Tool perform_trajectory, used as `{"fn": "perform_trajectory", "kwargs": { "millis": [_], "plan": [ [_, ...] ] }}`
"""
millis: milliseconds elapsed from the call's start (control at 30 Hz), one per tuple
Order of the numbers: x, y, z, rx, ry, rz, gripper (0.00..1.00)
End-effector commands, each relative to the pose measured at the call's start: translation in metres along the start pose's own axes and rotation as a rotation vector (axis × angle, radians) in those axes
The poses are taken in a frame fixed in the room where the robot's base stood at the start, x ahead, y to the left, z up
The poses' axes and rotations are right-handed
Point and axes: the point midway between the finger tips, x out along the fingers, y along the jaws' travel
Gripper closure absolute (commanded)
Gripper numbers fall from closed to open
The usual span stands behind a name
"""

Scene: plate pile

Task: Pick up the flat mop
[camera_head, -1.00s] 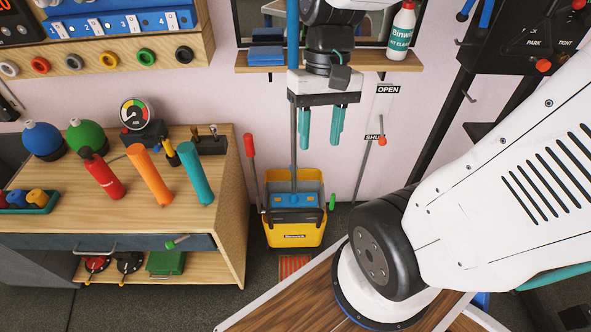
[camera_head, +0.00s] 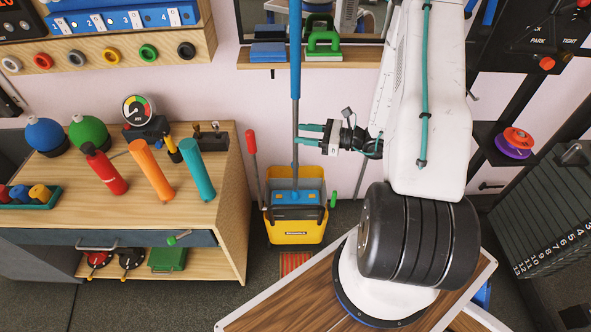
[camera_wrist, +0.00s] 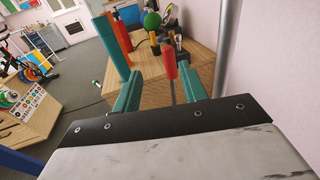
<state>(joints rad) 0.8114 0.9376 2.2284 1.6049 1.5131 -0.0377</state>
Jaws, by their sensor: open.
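The flat mop (camera_head: 295,85) stands upright in a yellow bucket (camera_head: 296,237). Its handle is blue above and grey below, and its blue head (camera_head: 294,197) sits in the bucket top. My gripper (camera_head: 299,134) is open and level, with its teal fingers pointing left at the grey part of the pole. In the head view the fingertips overlap the pole; whether they touch it cannot be told. In the wrist view my gripper (camera_wrist: 160,88) has nothing between its fingers, and the grey pole (camera_wrist: 226,45) shows to the right of the right finger, outside the jaws.
A wooden bench (camera_head: 180,215) with red, orange and teal cylinders stands left of the bucket. A red-handled tool (camera_head: 252,150) stands between bench and bucket. A wall shelf (camera_head: 340,57) holds a green item behind the mop. A wooden top (camera_head: 285,305) lies in front.

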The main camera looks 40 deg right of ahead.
Motion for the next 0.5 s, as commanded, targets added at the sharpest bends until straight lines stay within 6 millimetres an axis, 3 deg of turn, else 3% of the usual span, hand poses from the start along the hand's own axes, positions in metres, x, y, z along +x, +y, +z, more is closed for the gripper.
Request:
{"fn": "perform_trajectory", "kwargs": {
  "millis": [67,200,333,500],
  "plan": [
    [-0.008,-0.027,-0.019,0.037,-0.021,-0.15,0.57],
    [-0.016,-0.059,-0.026,0.041,-0.046,-0.3,0.57],
    [-0.012,-0.071,-0.023,0.032,-0.057,-0.343,0.57],
    [0.006,-0.077,-0.022,0.031,-0.058,-0.342,0.57]
  ]
}}
